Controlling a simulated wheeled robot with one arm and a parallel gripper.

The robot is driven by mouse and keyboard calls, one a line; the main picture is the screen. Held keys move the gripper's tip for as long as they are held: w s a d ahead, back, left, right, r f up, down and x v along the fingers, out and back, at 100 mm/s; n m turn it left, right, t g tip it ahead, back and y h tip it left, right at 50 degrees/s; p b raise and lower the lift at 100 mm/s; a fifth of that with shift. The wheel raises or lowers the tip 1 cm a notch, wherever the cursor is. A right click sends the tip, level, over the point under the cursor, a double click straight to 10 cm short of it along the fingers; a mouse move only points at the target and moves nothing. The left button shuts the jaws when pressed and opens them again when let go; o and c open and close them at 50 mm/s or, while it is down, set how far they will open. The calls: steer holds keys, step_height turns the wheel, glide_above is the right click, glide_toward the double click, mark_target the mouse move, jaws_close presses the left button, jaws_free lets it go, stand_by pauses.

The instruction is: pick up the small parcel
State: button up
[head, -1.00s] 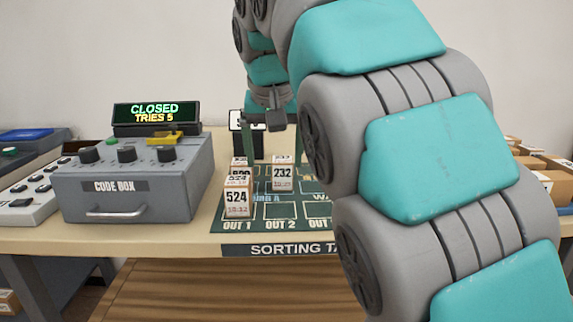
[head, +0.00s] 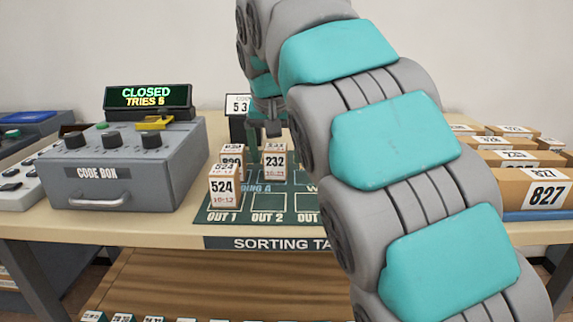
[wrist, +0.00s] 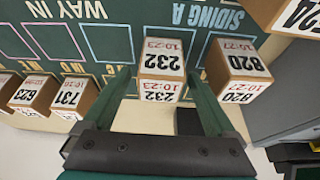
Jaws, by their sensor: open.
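Small white-topped parcels with brown sides stand on the green sorting mat (head: 262,217). Parcel 232 (head: 275,161) is in the second column; it also shows in the wrist view (wrist: 163,62). Parcel 524 (head: 224,190) stands front left, with parcel 820 (head: 231,165) behind it. My gripper (head: 262,140) is over the back of the mat, partly hidden by my arm. In the wrist view my gripper (wrist: 160,78) is open, its fingers on either side of parcel 232. I cannot tell whether they touch it. Parcel 820 (wrist: 237,65) stands just beyond the right finger.
The grey code box (head: 125,165), with a display reading CLOSED, TRIES 5 (head: 148,97), stands left of the mat. A number card (head: 237,105) stands behind. Parcel 731 (wrist: 73,95) and others show in the wrist view.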

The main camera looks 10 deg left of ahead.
steer(key=shift+x, duration=0.95)
jaws_close()
